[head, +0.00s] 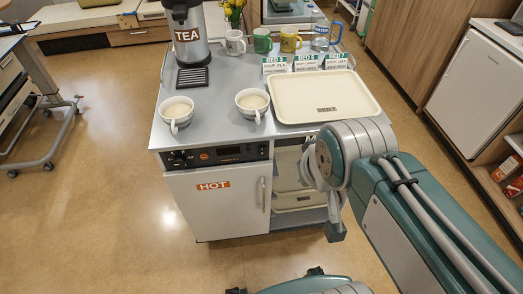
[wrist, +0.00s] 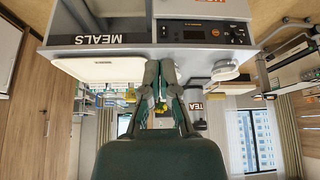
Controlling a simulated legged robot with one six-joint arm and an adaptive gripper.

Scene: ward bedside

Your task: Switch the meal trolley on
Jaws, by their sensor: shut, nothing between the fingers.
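The meal trolley (head: 225,128) stands ahead of me. Its dark control panel (head: 217,155) is on the front edge above the HOT door, with dark knobs at its left end, an orange round mark and a display. In the wrist view, the panel (wrist: 204,33) appears upper right, its knobs near the right end. No lit lamp can be made out clearly. My gripper (wrist: 160,68) is shut and empty, in front of the trolley and to one side of the panel, apart from the knobs. In the head view my arm covers part of the trolley's right front.
On top are a TEA urn (head: 188,35), two bowls (head: 252,103), several mugs, a jug (head: 321,37), bed cards and a cream tray (head: 330,97). The HOT door (head: 215,205) has a vertical handle. A wheeled table (head: 40,105) stands left, cabinets right.

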